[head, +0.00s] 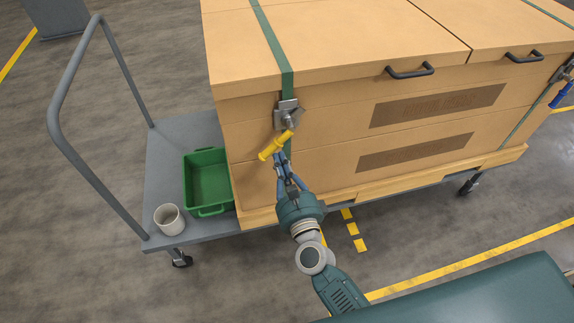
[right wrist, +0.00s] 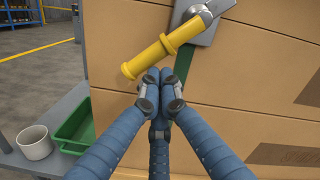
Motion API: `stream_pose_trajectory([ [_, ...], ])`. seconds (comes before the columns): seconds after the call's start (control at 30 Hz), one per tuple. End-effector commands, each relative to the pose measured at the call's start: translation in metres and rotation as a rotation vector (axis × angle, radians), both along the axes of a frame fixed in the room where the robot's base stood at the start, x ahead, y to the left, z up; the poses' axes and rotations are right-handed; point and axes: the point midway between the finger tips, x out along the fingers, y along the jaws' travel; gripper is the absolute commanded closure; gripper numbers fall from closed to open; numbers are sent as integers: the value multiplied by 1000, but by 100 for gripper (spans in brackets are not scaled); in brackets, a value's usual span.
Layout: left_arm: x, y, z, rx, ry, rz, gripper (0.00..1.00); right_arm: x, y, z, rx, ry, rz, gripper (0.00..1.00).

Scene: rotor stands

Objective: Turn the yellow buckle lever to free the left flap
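The yellow buckle lever (head: 275,146) hangs slanting down to the left from a grey metal buckle (head: 286,107) on the crate's front. It shows large in the right wrist view (right wrist: 155,58). A green strap (head: 272,42) runs over the left flap (head: 345,35) to this buckle; the flap lies flat and closed. My right gripper (head: 283,160) is just below the lever. In the right wrist view its fingertips (right wrist: 159,82) are together with nothing seen between them, close under the handle; I cannot tell whether they touch it. My left gripper is out of view.
A second buckle with a blue lever (head: 562,94) is at the crate's right. Dark handles (head: 410,72) stick out from the flaps' front edges. The crate stands on a grey cart (head: 165,150) with a tall tube handle, a green bin (head: 207,180) and a white cup (head: 169,219).

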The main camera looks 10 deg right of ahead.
Motion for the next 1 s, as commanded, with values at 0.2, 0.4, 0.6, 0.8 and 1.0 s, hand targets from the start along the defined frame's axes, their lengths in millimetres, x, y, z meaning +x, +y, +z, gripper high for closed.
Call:
stream_pose_trajectory([
  [0.2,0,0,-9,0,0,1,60,0,9,10,209,4,0,100],
  [0.4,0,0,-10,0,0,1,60,0,17,21,377,11,0,100],
  [0.6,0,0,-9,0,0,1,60,-1,23,29,507,16,0,100],
  [0.8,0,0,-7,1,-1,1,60,-1,26,35,499,16,0,100],
  [1.0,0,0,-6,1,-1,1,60,-1,28,37,497,16,0,100],
])
